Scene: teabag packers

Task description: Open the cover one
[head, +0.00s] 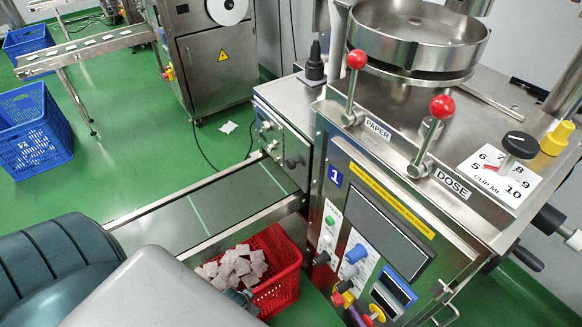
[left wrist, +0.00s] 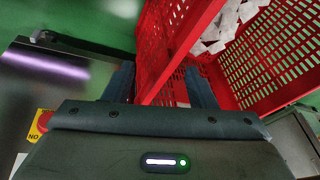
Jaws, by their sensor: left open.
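A steel machine has a blue label 1 (head: 335,176) on its front. Beside the label is a grey panel with a dark, flat window (head: 388,240); I cannot tell which part is cover one. A red crate (head: 283,262) of white teabags (head: 232,266) stands on the floor below the machine. My left gripper (head: 240,296) is at the crate's near side, mostly hidden by my arm. In the left wrist view its open fingers (left wrist: 162,86) stand either side of the red crate wall (left wrist: 172,45), not closed on it. My right gripper is not in view.
Two red-knobbed levers (head: 356,60) and a dial (head: 520,145) sit on the machine's top. A conveyor (head: 215,205) runs left from it, beside the crate. Blue crates (head: 30,130) and another machine stand farther back. Green floor between is mostly clear.

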